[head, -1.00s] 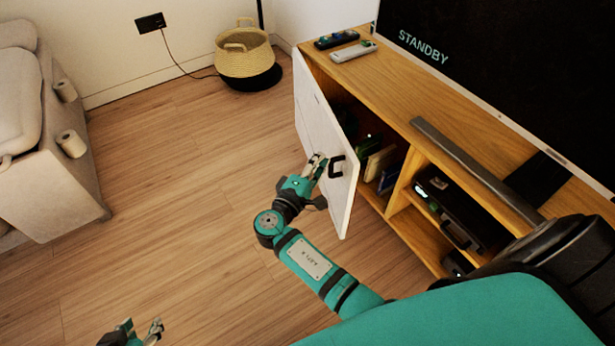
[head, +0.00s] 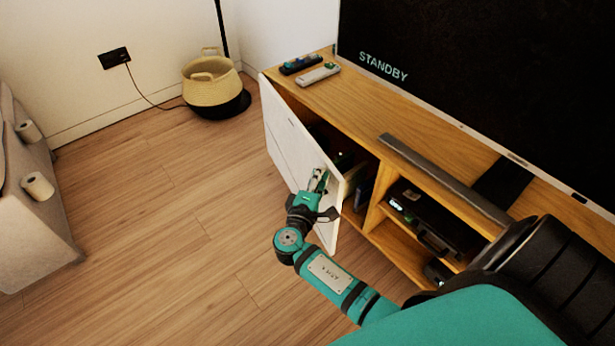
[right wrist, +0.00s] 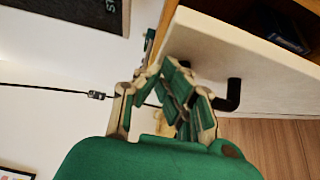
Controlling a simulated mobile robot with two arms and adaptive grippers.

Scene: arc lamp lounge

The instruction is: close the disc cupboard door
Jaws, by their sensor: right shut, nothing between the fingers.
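The disc cupboard door (head: 291,146) is a white panel at the left end of a wooden cabinet. It stands partly open, with dark space and discs behind it. My right gripper (head: 318,180) is shut and empty at the outer face of the door, near its free edge. In the right wrist view the fingers (right wrist: 165,90) overlap the door panel (right wrist: 225,55); I cannot tell whether they touch it. The black handle (right wrist: 234,95) shows just right of the fingers, not gripped. My left gripper is out of view.
The wooden cabinet (head: 350,112) carries two remotes (head: 318,74), a grey soundbar (head: 440,178) and a large screen (head: 480,80). A basket (head: 212,85) stands by the wall. A sofa (head: 35,215) is at left. Floor before the door is clear.

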